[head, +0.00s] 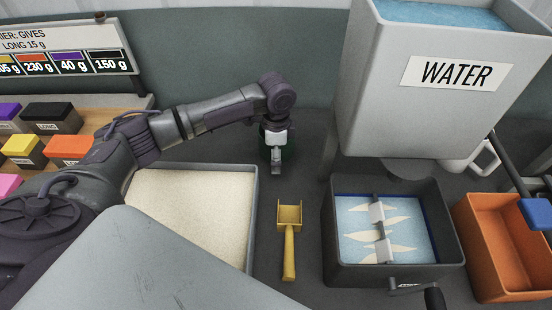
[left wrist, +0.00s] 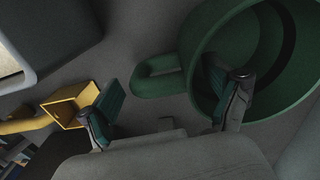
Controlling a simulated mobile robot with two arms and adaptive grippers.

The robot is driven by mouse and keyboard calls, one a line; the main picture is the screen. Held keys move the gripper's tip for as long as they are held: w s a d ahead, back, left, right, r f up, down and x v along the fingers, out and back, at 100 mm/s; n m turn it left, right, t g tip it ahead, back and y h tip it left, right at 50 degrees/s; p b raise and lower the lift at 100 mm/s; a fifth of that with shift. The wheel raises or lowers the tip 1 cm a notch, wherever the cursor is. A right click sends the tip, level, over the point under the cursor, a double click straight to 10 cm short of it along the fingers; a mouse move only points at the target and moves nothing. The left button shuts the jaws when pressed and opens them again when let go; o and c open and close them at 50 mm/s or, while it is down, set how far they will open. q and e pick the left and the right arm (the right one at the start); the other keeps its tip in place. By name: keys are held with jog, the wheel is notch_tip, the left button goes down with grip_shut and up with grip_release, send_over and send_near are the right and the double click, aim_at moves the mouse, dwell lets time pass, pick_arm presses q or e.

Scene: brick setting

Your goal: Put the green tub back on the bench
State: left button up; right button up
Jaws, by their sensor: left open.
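The green tub (left wrist: 243,38) fills the upper right of the left wrist view, its open mouth toward the camera and its loop handle (left wrist: 157,76) pointing left. In the head view only a dark green sliver of the tub (head: 292,143) shows; my left gripper hides most of it. My left gripper (left wrist: 170,103) is open. In the wrist view one finger lies left of the handle and the other overlaps the tub's mouth, so the handle is between them. I cannot tell whether either finger touches. My right gripper is not in view.
A yellow scoop (head: 289,240) lies right of the sand tray (head: 252,215). A grey mixing box (head: 455,235) with a crank stands below the water tank (head: 400,90). An orange bin (head: 480,245) is at the right. Coloured blocks (head: 50,116) sit at the left.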

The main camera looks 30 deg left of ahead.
pick_arm(q)
notch_tip(320, 180, up, 10)
jog(key=shift+w+r+b, duration=0.15)
jog(key=shift+r+b, duration=0.05)
jog(key=shift+b, duration=0.2)
